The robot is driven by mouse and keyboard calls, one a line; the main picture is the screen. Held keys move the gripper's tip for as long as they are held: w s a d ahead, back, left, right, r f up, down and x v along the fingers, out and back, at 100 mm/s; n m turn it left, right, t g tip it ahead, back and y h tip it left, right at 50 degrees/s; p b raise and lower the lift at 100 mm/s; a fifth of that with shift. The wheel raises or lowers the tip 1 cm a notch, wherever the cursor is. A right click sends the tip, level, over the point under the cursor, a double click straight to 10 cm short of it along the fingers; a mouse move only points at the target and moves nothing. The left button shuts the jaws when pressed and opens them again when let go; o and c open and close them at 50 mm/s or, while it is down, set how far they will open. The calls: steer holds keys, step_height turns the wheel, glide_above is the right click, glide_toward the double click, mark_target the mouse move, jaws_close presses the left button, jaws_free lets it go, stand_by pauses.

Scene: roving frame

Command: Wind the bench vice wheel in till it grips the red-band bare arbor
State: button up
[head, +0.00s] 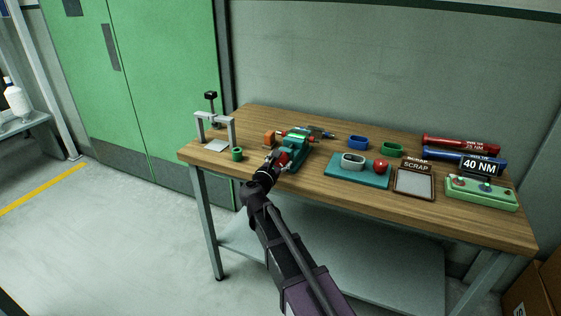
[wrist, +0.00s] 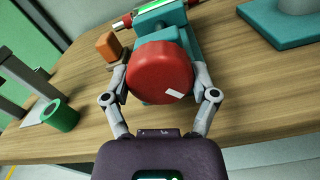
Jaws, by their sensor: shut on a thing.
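The teal bench vice (head: 297,155) stands on the wooden bench, left of its middle. Its red wheel (wrist: 160,84) faces me in the wrist view and carries a white mark on its lower right. My gripper (wrist: 165,90) is shut on the wheel, one finger on each side of it. In the head view my gripper (head: 278,164) partly hides the wheel. A bare arbor with a red band (wrist: 122,22) lies at the vice's jaws at the top of the wrist view; a bright green strip shows beside it. I cannot tell whether the jaws touch the arbor.
An orange block (head: 269,139) stands left of the vice. A green cup (head: 237,154) and a grey frame (head: 231,128) stand further left. A teal tray (head: 372,182), a scrap tray (head: 400,191) and a green control box (head: 500,199) lie right.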

steer(key=shift+m, duration=0.7)
steer(key=o, duration=1)
steer(key=shift+w, duration=0.1)
steer(key=v, duration=1.2)
